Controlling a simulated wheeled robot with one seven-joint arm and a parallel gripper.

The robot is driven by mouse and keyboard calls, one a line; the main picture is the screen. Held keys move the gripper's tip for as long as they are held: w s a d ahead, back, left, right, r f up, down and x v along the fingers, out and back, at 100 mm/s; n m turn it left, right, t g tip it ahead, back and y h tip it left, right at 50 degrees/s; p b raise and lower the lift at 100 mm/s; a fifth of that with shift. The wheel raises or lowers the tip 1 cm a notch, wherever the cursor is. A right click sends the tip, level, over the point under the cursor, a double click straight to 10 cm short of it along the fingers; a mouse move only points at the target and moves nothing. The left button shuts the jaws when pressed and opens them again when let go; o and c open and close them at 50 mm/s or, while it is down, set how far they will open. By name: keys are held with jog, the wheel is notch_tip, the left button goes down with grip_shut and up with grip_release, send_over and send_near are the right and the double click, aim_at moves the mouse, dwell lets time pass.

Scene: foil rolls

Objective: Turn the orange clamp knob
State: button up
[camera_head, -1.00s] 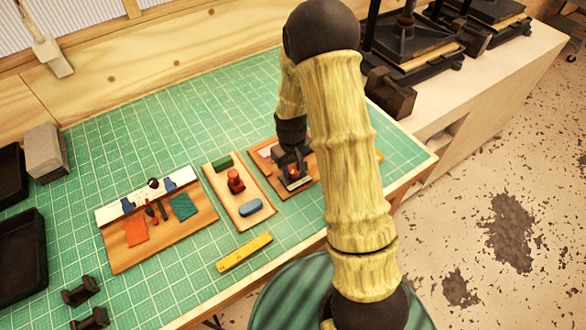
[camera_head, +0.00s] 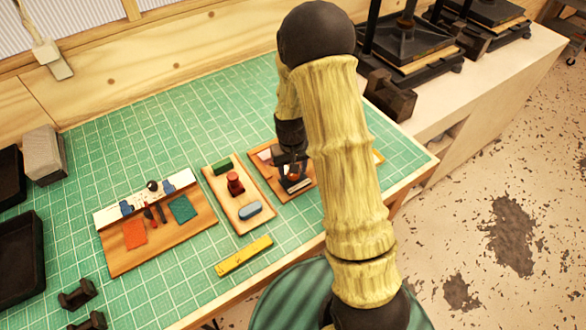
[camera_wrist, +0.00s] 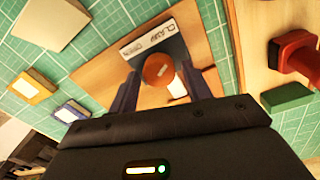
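The orange clamp knob (camera_wrist: 158,70) is a round disc on a wooden board (camera_wrist: 100,72), beside a grey and white label reading "CLAMP OPEN" (camera_wrist: 153,38). In the head view the knob (camera_head: 295,175) is small and partly hidden by my gripper (camera_head: 291,165). In the wrist view my gripper (camera_wrist: 160,80) is open, with one dark finger on each side of the knob. Narrow gaps show between the fingers and the knob, so it is not gripped. A small white piece (camera_wrist: 178,87) shows near the right finger.
A yellow bar (camera_head: 244,256) lies in front. Another board (camera_head: 155,240) holds tools.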

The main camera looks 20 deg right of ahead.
jog(key=shift+o, duration=0.3)
notch_tip(320, 180, up, 17)
jog(key=b, duration=0.2)
jog(key=shift+a+r+b, duration=0.15)
jog(key=shift+a+b, duration=0.05)
jog(key=shift+b, duration=0.2)
jog(key=shift+s, duration=0.1)
jog(key=s+f+t, duration=0.1)
jog(key=s+f, duration=0.1)
jog(key=s, duration=0.5)
jog(key=s+f+t, duration=0.1)
jog(key=s+f, duration=0.1)
jog(key=s, duration=0.5)
jog(key=shift+s+d+f, duration=0.2)
jog(key=shift+s+f, duration=0.1)
jog(key=shift+s, duration=0.1)
